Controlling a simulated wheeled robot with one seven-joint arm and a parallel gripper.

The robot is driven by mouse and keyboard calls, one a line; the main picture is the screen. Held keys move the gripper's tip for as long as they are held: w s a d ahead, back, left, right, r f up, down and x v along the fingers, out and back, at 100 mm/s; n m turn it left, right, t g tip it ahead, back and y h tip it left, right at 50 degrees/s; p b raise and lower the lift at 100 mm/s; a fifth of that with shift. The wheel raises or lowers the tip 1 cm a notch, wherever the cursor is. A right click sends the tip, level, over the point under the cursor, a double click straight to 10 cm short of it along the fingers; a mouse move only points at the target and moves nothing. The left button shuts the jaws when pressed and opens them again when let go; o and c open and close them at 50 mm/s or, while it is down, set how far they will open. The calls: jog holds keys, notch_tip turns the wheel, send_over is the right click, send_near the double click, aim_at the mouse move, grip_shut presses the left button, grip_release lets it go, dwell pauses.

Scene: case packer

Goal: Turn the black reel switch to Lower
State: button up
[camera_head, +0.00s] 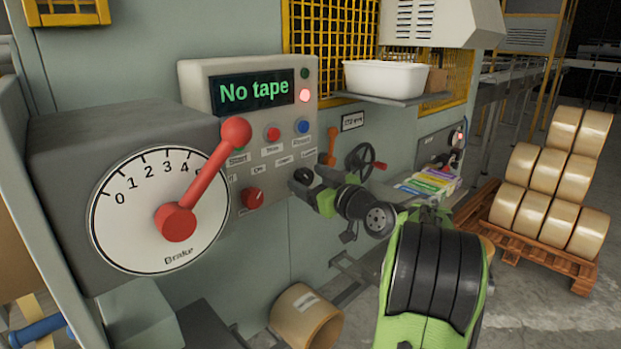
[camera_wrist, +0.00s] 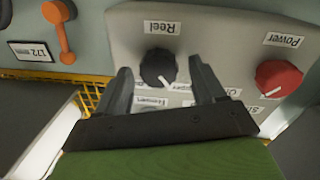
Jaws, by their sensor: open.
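The black reel switch (camera_wrist: 157,68) is a round knob on the grey control panel, under an upside-down "Reel" label (camera_wrist: 162,27) in the wrist view. Its white pointer line is aimed down and right in that view, toward a partly hidden label ending in "pper". My gripper (camera_wrist: 165,82) is open, with one dark finger on each side of the switch. I cannot tell whether the fingers touch it. In the head view my gripper (camera_head: 304,188) is at the panel's lower right corner and largely hides the switch. The "Lower" label (camera_head: 308,153) shows just above it.
The red power knob (camera_wrist: 279,78) is close beside the switch. A big brake dial with a red lever (camera_head: 208,175) stands out left of the panel. An orange lever (camera_head: 332,145), a handwheel (camera_head: 361,163) and a shelf with a white tub (camera_head: 385,78) are to the right.

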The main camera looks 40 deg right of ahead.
jog(key=shift+w, duration=0.2)
jog(key=c, duration=1.1)
jog(key=shift+o, duration=0.2)
